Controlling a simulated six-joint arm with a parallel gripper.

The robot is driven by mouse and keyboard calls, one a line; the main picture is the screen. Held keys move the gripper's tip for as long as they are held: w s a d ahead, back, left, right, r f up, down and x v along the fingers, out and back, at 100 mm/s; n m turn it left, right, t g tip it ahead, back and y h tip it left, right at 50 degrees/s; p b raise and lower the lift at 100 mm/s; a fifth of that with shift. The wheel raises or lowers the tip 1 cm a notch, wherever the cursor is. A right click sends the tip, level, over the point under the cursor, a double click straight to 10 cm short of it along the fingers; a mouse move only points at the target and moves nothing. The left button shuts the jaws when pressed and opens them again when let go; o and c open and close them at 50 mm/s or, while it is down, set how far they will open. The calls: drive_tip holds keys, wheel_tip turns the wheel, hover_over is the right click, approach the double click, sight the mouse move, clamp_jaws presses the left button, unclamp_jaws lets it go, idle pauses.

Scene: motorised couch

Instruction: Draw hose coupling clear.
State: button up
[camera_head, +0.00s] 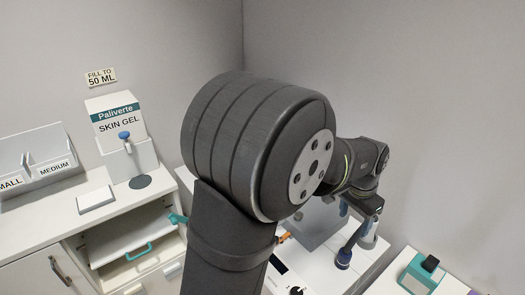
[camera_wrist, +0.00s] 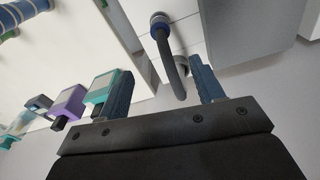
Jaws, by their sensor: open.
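A dark curved hose (camera_wrist: 172,62) runs between the fingers of my gripper (camera_wrist: 160,70) in the wrist view. At its upper end is a coupling with a blue collar (camera_wrist: 160,26), seated against a white surface. My gripper is open, with one blue finger on each side of the hose; the right finger looks nearer. I cannot tell whether either finger touches the hose. In the head view the blue collar (camera_head: 343,258) and the hose (camera_head: 355,237) show below my gripper (camera_head: 357,214), partly hidden by my arm.
Teal (camera_wrist: 103,86) and purple (camera_wrist: 70,101) blocks lie left of my gripper in the wrist view. Walls close off the back.

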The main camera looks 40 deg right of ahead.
sight(347, 252)
drive_tip(key=shift+m+h, duration=0.3)
drive_tip(key=shift+m, duration=0.1)
drive_tip(key=f, duration=0.6)
drive_tip(key=d+f, duration=0.1)
drive_tip(key=f, duration=1.1)
drive_tip(key=shift+s+d, duration=0.1)
drive_tip(key=shift+d, duration=0.05)
drive_tip(key=shift+c, duration=0.4)
drive_tip(key=shift+r, duration=0.1)
drive_tip(key=c, duration=1.2)
drive_tip(key=shift+r, duration=0.35)
drive_tip(key=shift+r, duration=1.35)
drive_tip(key=shift+r, duration=0.1)
drive_tip(key=shift+r, duration=3.45)
